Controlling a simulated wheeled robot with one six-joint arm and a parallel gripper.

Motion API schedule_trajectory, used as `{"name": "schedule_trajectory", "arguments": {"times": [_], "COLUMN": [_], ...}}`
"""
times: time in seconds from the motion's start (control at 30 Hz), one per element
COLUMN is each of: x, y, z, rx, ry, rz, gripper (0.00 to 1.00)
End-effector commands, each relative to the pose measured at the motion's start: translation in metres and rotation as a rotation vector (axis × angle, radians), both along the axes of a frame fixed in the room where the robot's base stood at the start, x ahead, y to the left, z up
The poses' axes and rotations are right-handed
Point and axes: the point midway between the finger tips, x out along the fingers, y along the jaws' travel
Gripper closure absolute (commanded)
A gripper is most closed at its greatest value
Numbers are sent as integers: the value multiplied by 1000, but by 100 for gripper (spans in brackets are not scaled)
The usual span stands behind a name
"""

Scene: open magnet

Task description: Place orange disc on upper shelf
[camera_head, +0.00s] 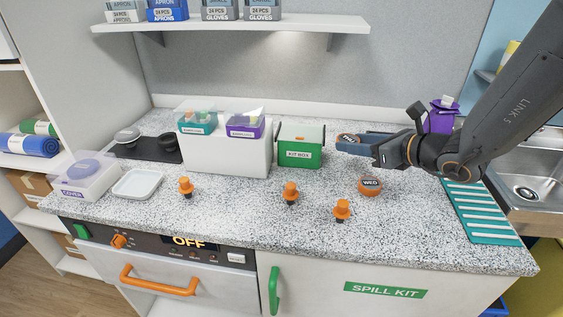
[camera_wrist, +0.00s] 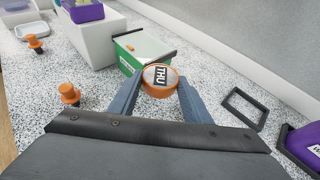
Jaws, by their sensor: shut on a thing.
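My gripper (camera_head: 350,142) is shut on an orange disc marked THU (camera_head: 346,137). In the wrist view the disc (camera_wrist: 159,79) sits between the tips of the two blue-grey fingers (camera_wrist: 158,88), its label facing the camera. The gripper is over the counter, near the green kit box. A second orange disc, marked WED (camera_head: 370,186), lies on the counter below my wrist; it is hidden in the wrist view. The upper shelf (camera_head: 290,24) is white, on the back wall, higher than the gripper, and carries glove and apron boxes.
The kit box (camera_head: 300,152) and a white stand (camera_head: 215,153) with lidded bins are left of the gripper. Several orange knobs (camera_head: 291,192) stand along the counter front. A black frame (camera_wrist: 245,108) and a purple bin (camera_wrist: 302,147) are to the right. The shelf's right end looks bare.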

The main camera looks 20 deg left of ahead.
Motion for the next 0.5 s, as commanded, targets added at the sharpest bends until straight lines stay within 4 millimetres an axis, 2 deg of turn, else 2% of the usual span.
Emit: {"name": "schedule_trajectory", "arguments": {"times": [0.1, 0.33, 0.5], "x": [-4, -5, -4], "y": [10, 10, 10], "z": [-5, -39, -54], "rx": [0, -1, 0], "ry": [4, 6, 3], "rz": [29, 29, 29], "gripper": [83, 83, 83]}}
